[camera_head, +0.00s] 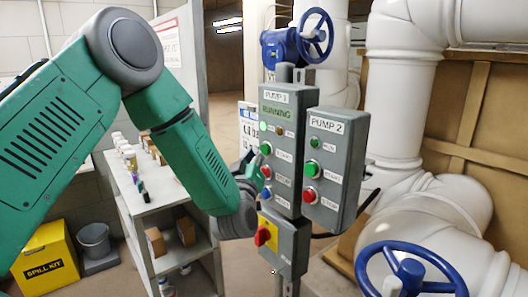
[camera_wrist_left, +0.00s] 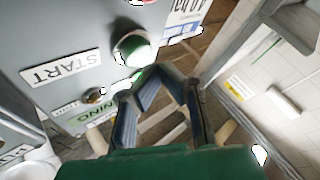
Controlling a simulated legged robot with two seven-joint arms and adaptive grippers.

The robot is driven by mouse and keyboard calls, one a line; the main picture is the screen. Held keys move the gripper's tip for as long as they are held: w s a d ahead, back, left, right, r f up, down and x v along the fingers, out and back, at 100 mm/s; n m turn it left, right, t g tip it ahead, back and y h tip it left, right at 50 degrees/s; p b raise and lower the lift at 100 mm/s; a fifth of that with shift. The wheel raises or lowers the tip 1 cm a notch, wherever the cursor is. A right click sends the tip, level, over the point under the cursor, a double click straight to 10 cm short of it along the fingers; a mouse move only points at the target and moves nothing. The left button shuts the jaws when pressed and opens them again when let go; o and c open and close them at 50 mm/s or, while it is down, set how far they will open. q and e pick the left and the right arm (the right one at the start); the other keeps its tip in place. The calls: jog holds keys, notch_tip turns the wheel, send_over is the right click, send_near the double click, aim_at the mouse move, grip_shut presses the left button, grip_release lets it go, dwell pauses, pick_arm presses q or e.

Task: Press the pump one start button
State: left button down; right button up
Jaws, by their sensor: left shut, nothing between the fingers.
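The grey PUMP 1 box (camera_head: 284,110) stands on a post in the head view, its display reading RUNNING in green. Its green START button (camera_head: 266,148) sits on the left of its face, above a red STOP button (camera_head: 266,171) and a blue button (camera_head: 266,193). My left gripper (camera_head: 252,163) is at the box's left side, partly hidden by my own wrist. In the left wrist view, the empty left gripper (camera_wrist_left: 163,78) is shut, its fingertips close beside the green START button (camera_wrist_left: 134,47). I cannot tell whether they touch. My right gripper is out of view.
The PUMP 2 box (camera_head: 325,150) is mounted just right. A yellow panel with a red rotary switch (camera_head: 262,237) is below. Blue valve wheels (camera_head: 315,35) and white pipes stand behind and right. A grey shelf (camera_head: 165,204) with bottles is left.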

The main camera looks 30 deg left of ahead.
pick_arm(q)
jog(key=s, duration=0.1)
jog(key=s+a, duration=0.1)
jog(key=s, duration=0.1)
jog(key=s+a, duration=0.1)
jog(key=shift+s, duration=0.3)
dwell(0.8)
jog(key=s+d+f+m+g+h+b, duration=0.1)
jog(key=s+d+f+m+g+h, duration=0.15)
jog(key=f, duration=0.75)
jog(key=s+d+f+m+g+h+b, duration=0.2)
jog(key=s+d+f+g, duration=0.1)
jog(key=f, duration=0.6)
jog(key=s+d+f+m+g+h+b, duration=0.1)
jog(key=s+d+f+m+g+h, duration=0.15)
jog(key=f, duration=0.75)
jog(key=s+f+m+g+b, duration=0.1)
jog(key=s+f+g, duration=0.2)
jog(key=s+f, duration=0.3)
jog(key=s+d+f+m+g+b, duration=0.1)
jog(key=s+f+g, duration=0.3)
jog(key=s, duration=0.9)
jog(key=s+d+f+m+g+b, duration=0.1)
jog(key=s+f+g, duration=0.3)
jog(key=s+f, duration=0.5)
jog(key=shift+s+f+h+b, duration=0.15)
jog(key=shift+s+h+b, duration=0.15)
jog(key=shift+s+b, duration=0.3)
